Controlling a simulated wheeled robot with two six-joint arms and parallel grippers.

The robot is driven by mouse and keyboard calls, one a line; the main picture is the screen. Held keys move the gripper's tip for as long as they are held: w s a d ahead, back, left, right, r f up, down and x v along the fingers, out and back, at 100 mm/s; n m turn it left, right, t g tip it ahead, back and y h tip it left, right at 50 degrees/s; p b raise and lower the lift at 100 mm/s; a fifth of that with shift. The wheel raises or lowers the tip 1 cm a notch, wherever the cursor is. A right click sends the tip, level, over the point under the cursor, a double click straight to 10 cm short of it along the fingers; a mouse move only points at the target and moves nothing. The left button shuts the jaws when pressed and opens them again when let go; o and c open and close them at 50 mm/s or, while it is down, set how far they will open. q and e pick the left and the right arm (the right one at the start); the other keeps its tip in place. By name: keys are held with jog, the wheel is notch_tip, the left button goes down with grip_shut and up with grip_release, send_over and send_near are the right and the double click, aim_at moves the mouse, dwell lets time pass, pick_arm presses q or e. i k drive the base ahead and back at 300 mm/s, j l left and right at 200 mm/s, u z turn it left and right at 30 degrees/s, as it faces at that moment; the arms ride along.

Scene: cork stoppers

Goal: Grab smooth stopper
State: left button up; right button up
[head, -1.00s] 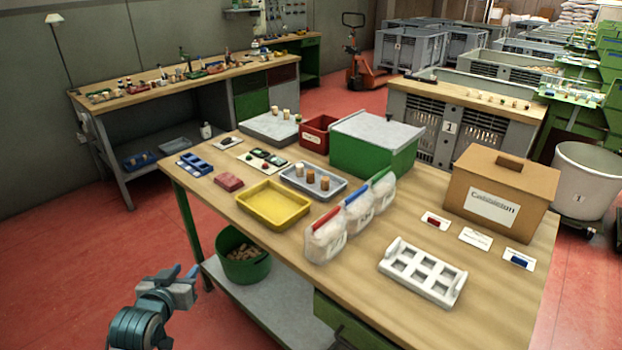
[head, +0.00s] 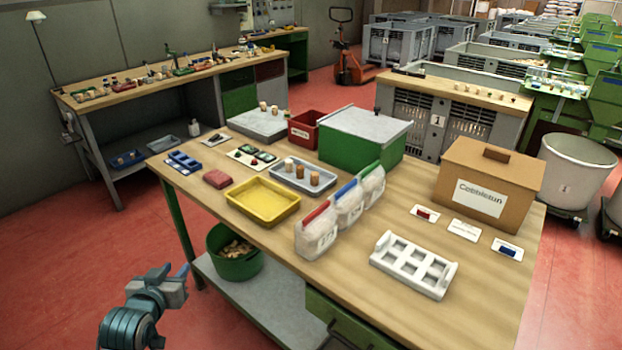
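Three cork stoppers stand upright in the grey-blue tray (head: 276,180) on the workbench: a pale one (head: 289,164), a middle one (head: 300,172) and a darker brown one (head: 314,179). Which is smooth is too small to tell. More small stoppers (head: 274,110) stand on a grey slab (head: 255,125) at the bench's back left. My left gripper (head: 172,274) is low at the lower left, off the bench's front left side and well away from the stoppers. My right gripper is not in view.
A yellow tray (head: 262,217), bagged bins (head: 316,238), a white rack (head: 413,278), a green box (head: 350,150) and a cardboard box (head: 490,165) stand on the bench. A green bucket (head: 235,264) sits on the lower shelf. Bare wood lies in front of the yellow tray.

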aim_at(289, 162)
jog(key=i+j+z, duration=0.25)
jog(key=z, duration=0.15)
jog(key=i+j+z, duration=0.65)
jog(key=j+z, duration=0.2)
